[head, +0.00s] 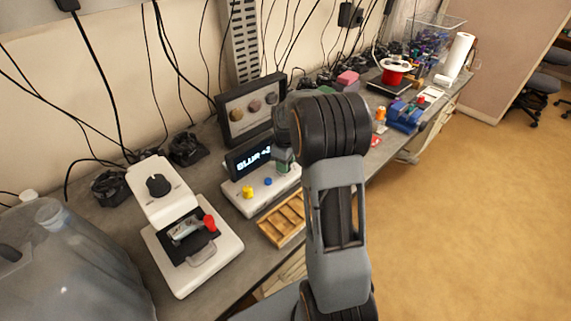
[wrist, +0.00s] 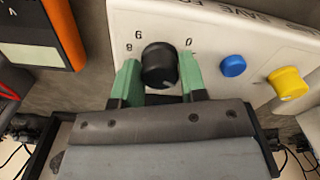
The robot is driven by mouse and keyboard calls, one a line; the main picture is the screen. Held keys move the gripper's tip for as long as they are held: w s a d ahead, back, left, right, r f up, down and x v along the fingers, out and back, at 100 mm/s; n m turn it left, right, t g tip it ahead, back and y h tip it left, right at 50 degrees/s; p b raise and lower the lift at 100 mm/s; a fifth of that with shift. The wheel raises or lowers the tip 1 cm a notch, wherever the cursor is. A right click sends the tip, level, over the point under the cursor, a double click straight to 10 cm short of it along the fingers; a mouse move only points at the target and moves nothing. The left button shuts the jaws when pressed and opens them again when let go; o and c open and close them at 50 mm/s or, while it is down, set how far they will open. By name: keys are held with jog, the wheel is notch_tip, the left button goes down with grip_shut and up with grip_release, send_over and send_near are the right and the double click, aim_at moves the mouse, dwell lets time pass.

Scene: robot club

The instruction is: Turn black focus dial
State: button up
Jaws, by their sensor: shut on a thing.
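The black focus dial (wrist: 159,65) is a round knob on the sloped white face of a small device (head: 236,201). In the wrist view, my gripper (wrist: 159,78) has one green finger on each side of the dial and is shut on it. A white pointer line and printed numbers show around the dial. In the head view, my gripper (head: 283,158) is at the right end of the device, and the dial is hidden behind it. The device's display (head: 249,157) reads what looks like "BLUR +3"; the last character is partly unclear.
A blue button (wrist: 232,66) and a yellow knob (wrist: 287,83) sit beside the dial. A wooden tray (head: 272,229) lies in front. A white microscope-like device (head: 193,250) stands to the left. A dark framed panel (head: 251,108) is behind. Cables hang along the wall.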

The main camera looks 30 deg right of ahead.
jog(key=m, duration=0.5)
jog(key=shift+m+b, duration=0.3)
jog(key=shift+b, duration=0.1)
jog(key=shift+m, duration=2.1)
jog(key=o, duration=0.9)
notch_tip(320, 180, up, 14)
jog(key=shift+f+b, duration=0.1)
jog(key=shift+b, duration=0.4)
